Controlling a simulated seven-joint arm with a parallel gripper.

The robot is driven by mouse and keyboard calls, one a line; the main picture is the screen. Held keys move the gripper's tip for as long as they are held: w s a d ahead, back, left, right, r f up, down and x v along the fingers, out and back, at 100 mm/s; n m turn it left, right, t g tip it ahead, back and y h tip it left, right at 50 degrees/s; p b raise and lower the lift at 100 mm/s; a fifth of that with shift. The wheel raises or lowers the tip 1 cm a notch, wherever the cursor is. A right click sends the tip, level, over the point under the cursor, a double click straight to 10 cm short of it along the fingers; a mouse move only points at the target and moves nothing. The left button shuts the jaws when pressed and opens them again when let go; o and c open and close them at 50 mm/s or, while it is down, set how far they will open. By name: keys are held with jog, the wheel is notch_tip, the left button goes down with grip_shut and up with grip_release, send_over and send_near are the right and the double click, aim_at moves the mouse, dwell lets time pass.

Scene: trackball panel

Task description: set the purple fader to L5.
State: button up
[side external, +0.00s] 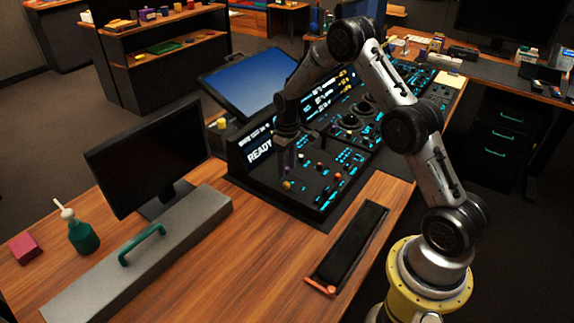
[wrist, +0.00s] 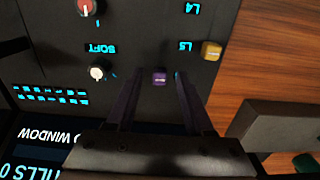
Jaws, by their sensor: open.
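The purple fader (wrist: 160,76) is a small purple cap on the dark panel in the wrist view. An upside-down L5 label (wrist: 185,46) glows cyan up and to the right of it. My gripper (wrist: 157,80) is open, with one finger on each side of the purple cap in the picture and visible gaps beside it. I cannot tell whether the fingertips are down at the cap's height. In the side external view my gripper (side external: 286,172) points down over the near left part of the panel, and I cannot make out the purple cap there.
A yellow cap (wrist: 211,50) sits beside the L5 label near the panel edge. A white knob (wrist: 97,72) and a red-and-white knob (wrist: 87,7) lie to the left. A grey case (side external: 150,250) with a green handle and a black tray (side external: 350,245) flank clear wood.

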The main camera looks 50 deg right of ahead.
grip_shut()
jog(key=shift+r, duration=0.1)
dwell(1.2)
